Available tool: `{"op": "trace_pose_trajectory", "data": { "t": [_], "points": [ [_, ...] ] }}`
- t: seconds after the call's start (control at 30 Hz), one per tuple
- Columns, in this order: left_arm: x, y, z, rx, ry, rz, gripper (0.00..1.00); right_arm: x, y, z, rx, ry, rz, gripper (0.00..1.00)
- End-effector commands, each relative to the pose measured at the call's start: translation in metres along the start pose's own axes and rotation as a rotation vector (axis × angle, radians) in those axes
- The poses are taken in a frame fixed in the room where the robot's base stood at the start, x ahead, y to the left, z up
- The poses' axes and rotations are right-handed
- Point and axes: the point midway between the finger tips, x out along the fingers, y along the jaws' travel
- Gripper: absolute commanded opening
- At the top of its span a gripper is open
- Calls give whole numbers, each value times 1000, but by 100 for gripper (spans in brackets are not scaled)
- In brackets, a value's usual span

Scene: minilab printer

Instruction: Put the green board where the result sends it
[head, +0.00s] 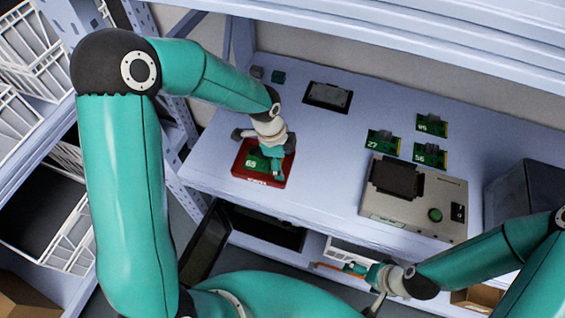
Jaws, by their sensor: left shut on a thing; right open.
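A green board marked 65 (253,163) is at the red tray (278,181) on the left of the bench. My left gripper (272,160) is shut on this board, over the tray; its fingers hide part of the board. I cannot tell whether the board rests fully on the tray floor. White lettering on the tray's front is too small to read surely. A grey test box (440,190) with a black socket plate, a green button and a black switch stands on the right. My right gripper (377,292) is open and empty, below the bench's front edge.
Green boards marked 27 (383,142), 56 (430,156) and 95 (432,125) lie behind the test box. A dark flat fixture (327,96) sits at the back. Bench (325,170) between tray and box is clear. White crates (25,60) stand on the left rack.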

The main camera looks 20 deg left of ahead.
Motion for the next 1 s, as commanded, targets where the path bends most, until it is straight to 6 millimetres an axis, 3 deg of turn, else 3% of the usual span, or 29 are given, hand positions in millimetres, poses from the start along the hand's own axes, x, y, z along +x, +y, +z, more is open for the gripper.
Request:
{"op": "trace_pose_trajectory", "data": {
  "t": [0.1,0.63,0.7,0.73,0.87,1.0],
  "points": [
    [14,1,2,-2,0,3,37,0,0,0,0,0,0,90],
    [25,2,4,0,0,3,37,8,3,0,0,0,0,90],
    [28,3,4,0,0,4,27,10,4,0,0,0,0,90],
    [28,3,4,0,0,5,77,10,4,0,0,0,0,90],
    [28,3,4,0,0,7,97,9,3,0,0,0,0,90],
    [26,3,5,0,-1,6,97,9,3,0,0,0,0,90]
  ]
}}
